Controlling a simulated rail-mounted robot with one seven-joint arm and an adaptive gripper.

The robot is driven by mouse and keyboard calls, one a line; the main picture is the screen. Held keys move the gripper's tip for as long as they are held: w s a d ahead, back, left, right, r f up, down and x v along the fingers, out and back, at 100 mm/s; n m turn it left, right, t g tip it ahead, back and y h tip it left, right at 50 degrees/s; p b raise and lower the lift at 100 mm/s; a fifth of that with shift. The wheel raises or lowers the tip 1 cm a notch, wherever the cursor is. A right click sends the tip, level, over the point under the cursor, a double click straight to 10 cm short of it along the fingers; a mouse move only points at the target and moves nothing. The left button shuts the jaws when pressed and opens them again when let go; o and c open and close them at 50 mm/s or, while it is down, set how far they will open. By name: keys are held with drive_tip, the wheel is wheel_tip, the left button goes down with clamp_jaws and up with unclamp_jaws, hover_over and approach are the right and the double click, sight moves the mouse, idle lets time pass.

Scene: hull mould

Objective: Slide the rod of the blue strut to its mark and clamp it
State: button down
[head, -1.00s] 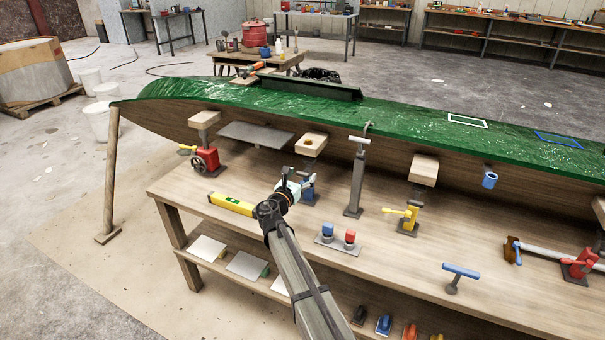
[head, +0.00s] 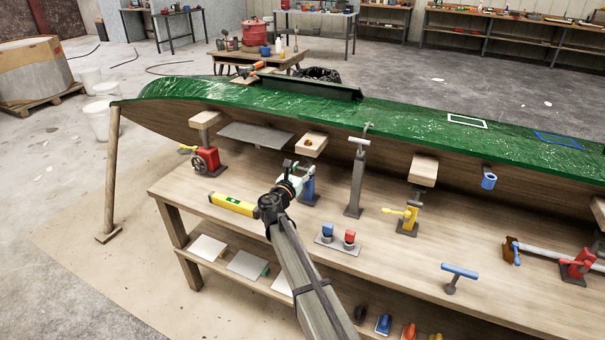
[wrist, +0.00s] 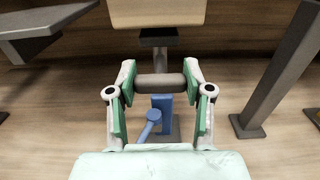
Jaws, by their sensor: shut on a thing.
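The blue strut stands upright on the bench, with its blue body (head: 308,188) just right of my gripper (head: 298,172) in the head view. The wrist view shows its blue body (wrist: 163,101) and a blue clamp lever (wrist: 151,124) hanging down and to the left. My gripper (wrist: 159,80) is shut on the grey crossbar (wrist: 159,88) of the strut's rod, a green pad at each end. The rod (wrist: 162,62) rises to a dark head (wrist: 159,38) just under a wooden block (wrist: 155,12). I cannot make out a mark on the rod or whether head and block touch.
A grey post with a crossbar (head: 356,185) stands close to the right. A red jack (head: 207,161) stands to the left. A yellow level (head: 232,204) lies near my wrist. The green hull (head: 300,112) hangs over the bench, limiting room above.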

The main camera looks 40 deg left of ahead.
drive_tip(key=shift+w+a+r, duration=0.1)
drive_tip(key=shift+r, duration=0.85)
drive_tip(key=shift+c, duration=2.2)
unclamp_jaws()
drive_tip(key=shift+r, duration=0.1)
drive_tip(key=v, duration=1.2)
